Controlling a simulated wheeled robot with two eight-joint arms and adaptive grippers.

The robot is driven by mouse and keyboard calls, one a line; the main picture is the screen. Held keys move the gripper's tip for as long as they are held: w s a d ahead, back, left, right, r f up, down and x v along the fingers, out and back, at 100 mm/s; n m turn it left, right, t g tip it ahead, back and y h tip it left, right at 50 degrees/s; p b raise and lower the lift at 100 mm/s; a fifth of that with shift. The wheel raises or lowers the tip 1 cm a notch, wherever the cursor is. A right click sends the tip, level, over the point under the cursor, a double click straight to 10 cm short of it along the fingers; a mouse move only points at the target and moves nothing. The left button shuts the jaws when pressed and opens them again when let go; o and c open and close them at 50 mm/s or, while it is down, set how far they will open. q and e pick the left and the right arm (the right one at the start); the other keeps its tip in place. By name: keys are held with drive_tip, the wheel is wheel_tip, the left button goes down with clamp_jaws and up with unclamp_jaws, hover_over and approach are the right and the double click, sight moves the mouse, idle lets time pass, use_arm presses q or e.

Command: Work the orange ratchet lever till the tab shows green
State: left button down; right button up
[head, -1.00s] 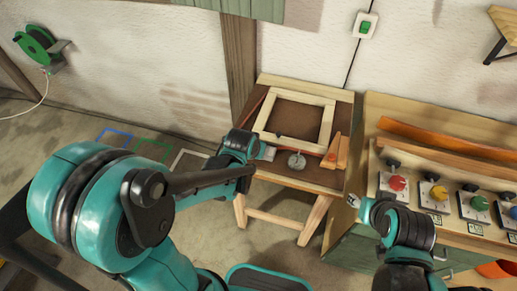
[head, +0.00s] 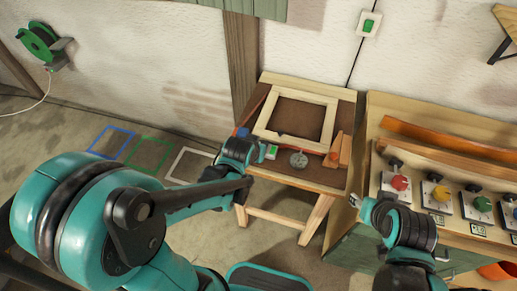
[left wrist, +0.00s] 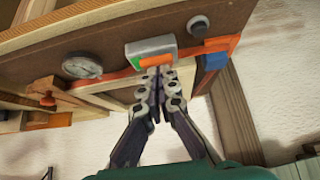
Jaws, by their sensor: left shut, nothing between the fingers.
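The ratchet (left wrist: 150,50) is a pale grey block on the orange strap around the wooden frame. A green tab (left wrist: 136,49) shows on its face, and the small green patch also shows in the head view (head: 271,153). The orange lever (left wrist: 155,60) lies low against the block. My left gripper (left wrist: 158,75) is shut and empty, its tips right at the lever; I cannot tell whether they touch it. In the head view my left wrist hides the fingers. My right gripper (head: 359,203) is beside the bench, away from the ratchet; its finger opening is unclear.
The wooden frame (head: 265,115) lies on a brown-topped stool (head: 330,181). A round gauge (head: 299,159) sits in front of it, with a blue corner piece (left wrist: 213,61) on the strap. A bench with several coloured knobs (head: 400,183) stands at right.

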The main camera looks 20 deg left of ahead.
use_arm(q)
drive_tip(key=shift+w+r+p, duration=0.15)
drive_tip(key=shift+r+p, duration=0.2)
drive_tip(key=shift+r, duration=0.05)
drive_tip(key=r+p, duration=0.2)
drive_tip(key=r, duration=0.1)
drive_tip(key=r+p, duration=0.1)
drive_tip(key=shift+w+r, duration=0.25)
drive_tip(key=shift+r, duration=0.1)
drive_tip(key=w+r+p+v, duration=0.1)
drive_tip(key=p+v, duration=0.2)
drive_tip(key=v, duration=0.5)
drive_tip(key=shift+p, duration=0.3)
use_arm(e)
wheel_tip(320, 180, up, 7)
drive_tip(key=shift+s, duration=0.3)
use_arm(q)
drive_tip(key=shift+w, duration=0.1)
use_arm(e)
drive_tip(key=shift+r, duration=0.1)
